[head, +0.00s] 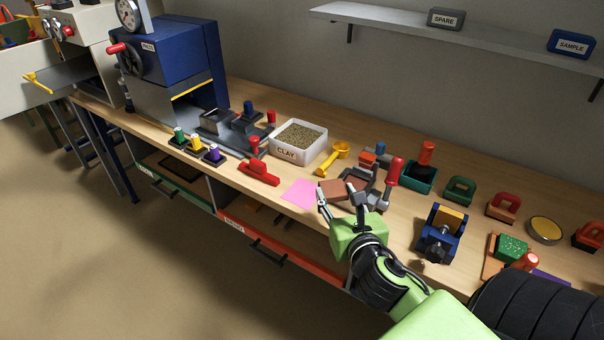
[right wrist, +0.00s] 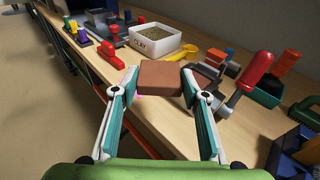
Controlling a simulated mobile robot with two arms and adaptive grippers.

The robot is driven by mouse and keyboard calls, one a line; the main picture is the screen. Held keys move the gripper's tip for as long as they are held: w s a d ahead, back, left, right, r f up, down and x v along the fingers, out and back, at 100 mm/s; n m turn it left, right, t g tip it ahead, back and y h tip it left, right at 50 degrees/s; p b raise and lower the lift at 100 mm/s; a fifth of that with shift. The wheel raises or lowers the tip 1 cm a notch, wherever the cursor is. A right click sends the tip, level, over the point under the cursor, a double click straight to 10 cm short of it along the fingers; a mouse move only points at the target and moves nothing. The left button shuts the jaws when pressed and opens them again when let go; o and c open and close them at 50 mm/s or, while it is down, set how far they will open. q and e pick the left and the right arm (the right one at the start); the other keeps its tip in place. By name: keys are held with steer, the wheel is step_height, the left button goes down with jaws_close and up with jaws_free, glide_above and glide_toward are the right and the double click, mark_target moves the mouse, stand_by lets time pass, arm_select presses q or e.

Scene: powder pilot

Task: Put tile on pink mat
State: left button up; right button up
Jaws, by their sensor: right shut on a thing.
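A flat reddish-brown tile (head: 333,187) is held between the fingertips of my right gripper (head: 338,192). In the right wrist view the tile (right wrist: 160,76) spans the gap between both fingers of the gripper (right wrist: 160,82). The pink mat (head: 298,193) lies on the bench near its front edge, just left of the tile in the head view. In the right wrist view the tile hides nearly all of the mat. I cannot tell how high the tile is above the bench. My left gripper is not in view.
A grey press tool with a red handle (head: 394,171) stands close to the right of the gripper. A blue clamp (head: 441,232) stands further right.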

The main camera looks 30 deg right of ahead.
steer(key=shift+w+d+r, duration=0.1)
steer(key=shift+d+r, duration=0.1)
steer(key=shift+r, duration=0.35)
steer(key=shift+w, duration=0.25)
steer(key=w+f, duration=0.4)
steer(key=w, duration=0.5)
steer(key=b, duration=0.1)
glide_above(305, 200)
steer(key=f, duration=0.5)
steer(key=shift+s+d, duration=0.1)
steer(key=shift+s, duration=0.25)
steer(key=shift+w+f, duration=0.2)
steer(key=shift+f, duration=0.05)
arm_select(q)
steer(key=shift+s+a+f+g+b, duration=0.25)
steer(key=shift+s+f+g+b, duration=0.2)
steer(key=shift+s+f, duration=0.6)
arm_select(e)
steer(key=shift+w+f, duration=0.2)
steer(key=shift+f, duration=1.55)
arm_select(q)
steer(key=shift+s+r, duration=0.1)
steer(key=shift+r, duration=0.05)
